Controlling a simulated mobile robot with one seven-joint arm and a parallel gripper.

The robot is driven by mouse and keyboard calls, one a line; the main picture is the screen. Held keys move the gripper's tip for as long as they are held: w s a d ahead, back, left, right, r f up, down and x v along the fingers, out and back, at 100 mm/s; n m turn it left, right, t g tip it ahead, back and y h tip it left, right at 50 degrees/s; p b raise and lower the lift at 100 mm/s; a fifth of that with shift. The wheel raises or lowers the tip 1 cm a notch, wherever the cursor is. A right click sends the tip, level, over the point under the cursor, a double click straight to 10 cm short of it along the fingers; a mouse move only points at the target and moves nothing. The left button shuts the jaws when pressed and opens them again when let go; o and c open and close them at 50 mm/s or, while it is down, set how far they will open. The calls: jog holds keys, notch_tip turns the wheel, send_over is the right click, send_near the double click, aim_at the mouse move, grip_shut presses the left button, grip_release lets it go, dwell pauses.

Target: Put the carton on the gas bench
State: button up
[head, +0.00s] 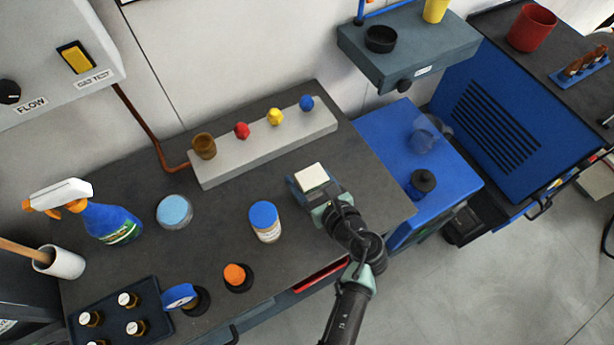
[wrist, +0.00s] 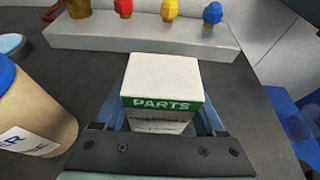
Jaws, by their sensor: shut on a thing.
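The carton (head: 312,176) is a small white box with a green band. In the wrist view the carton (wrist: 160,82) shows the word PARTS on the band. My gripper (head: 308,186) is shut on it, with a blue finger on each side. The carton is over the right part of a dark-topped bench (head: 222,255), which has a grey block with coloured knobs on it and a GAS TEST panel above. I cannot tell whether the carton touches the bench top. The carton's lower part is hidden by my gripper.
A blue-lidded jar (head: 264,222) stands left of my gripper; it shows close by in the wrist view (wrist: 30,115). The grey block (head: 265,146) lies behind. A spray bottle (head: 100,215), a light-blue-lidded tub (head: 174,212) and a bottle tray (head: 115,312) stand further left. Bench room between jar and block is clear.

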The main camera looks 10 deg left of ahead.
jog(key=shift+f, duration=0.2)
jog(key=o, duration=1.4)
jog(key=shift+r, duration=0.1)
